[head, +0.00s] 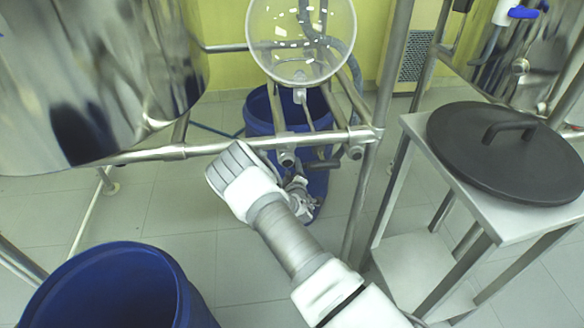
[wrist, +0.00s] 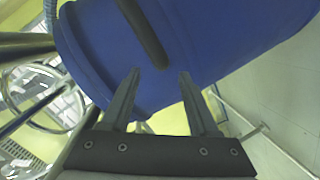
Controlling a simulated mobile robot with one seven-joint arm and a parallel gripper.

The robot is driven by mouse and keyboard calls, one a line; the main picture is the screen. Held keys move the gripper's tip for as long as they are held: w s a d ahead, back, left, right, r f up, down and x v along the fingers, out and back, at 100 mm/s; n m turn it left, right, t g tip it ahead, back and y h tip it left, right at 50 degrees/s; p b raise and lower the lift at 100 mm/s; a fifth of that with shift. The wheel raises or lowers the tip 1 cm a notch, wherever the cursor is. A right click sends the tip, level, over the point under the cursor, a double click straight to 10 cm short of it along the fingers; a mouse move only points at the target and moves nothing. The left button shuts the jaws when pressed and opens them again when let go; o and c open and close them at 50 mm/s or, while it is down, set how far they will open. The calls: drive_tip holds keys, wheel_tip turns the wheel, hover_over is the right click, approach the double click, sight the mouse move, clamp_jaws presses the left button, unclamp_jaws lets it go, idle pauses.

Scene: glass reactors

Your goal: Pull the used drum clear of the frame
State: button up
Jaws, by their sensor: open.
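The blue drum (head: 258,108) stands on the floor within the metal frame, under the round glass vessel. The frame's front bar and my arm hide part of it. In the wrist view the drum's blue wall (wrist: 220,40) fills the upper middle, with a dark bar-shaped handle (wrist: 145,32) on it. The handle also shows in the head view (head: 322,164). My gripper (wrist: 159,72) is open and empty. Its two fingers point at the drum wall, with the handle's end just ahead of the gap between them. In the head view my wrist mostly hides the fingers.
A second blue drum (head: 115,290), open at the top, stands at the front left. A black lid (head: 500,150) lies on a metal stand (head: 415,125) at right. Tiled floor between the drums is clear.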

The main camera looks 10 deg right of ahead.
sight(292, 168)
drive_tip(key=shift+b+x, duration=0.5)
drive_tip(key=shift+x, duration=1.6)
clamp_jaws()
